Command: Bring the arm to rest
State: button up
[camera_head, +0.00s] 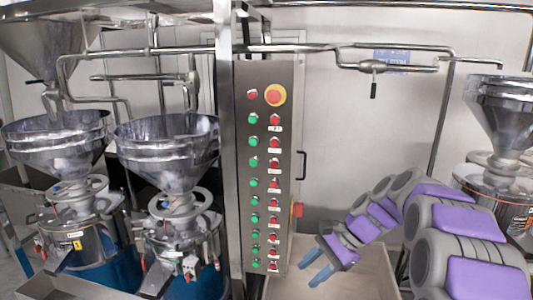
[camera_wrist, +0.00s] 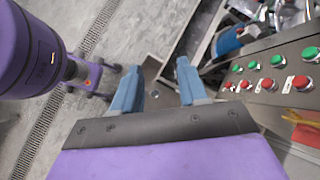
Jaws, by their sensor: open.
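My arm (camera_head: 432,225), purple and grey, reaches in from the lower right of the head view and bends down to the left. My gripper (camera_head: 315,272) is at its end, low and to the right of the control panel. Its blue fingers point down and left. In the wrist view my gripper (camera_wrist: 160,88) shows two blue fingers spread apart with nothing between them; floor and a metal edge show beyond. The gripper appears apart from the panel.
A steel control panel (camera_head: 262,220) holds rows of green and red buttons, with a larger red one on yellow (camera_head: 274,95) at the top. Steel funnels (camera_head: 168,150) stand at the left, another funnel (camera_head: 505,110) at the right. A metal bin (camera_head: 345,280) lies below my gripper.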

jog(key=s+d+f+n+h+b, duration=0.1)
jog(key=s+f+n+b, duration=0.3)
jog(key=s, duration=0.7)
jog(key=s+d+f+n+h+b, duration=0.1)
jog(key=s+f+n+h+b, duration=0.2)
jog(key=s+f, duration=0.5)
jog(key=s+f+n+g+h+b, duration=0.1)
jog(key=s+f+n+h+b, duration=0.3)
jog(key=s, duration=1.2)
jog(key=shift+d+f+n+b, duration=0.35)
jog(key=shift+d+f+n, duration=0.05)
jog(key=shift+f, duration=0.55)
jog(key=shift+c, duration=0.4)
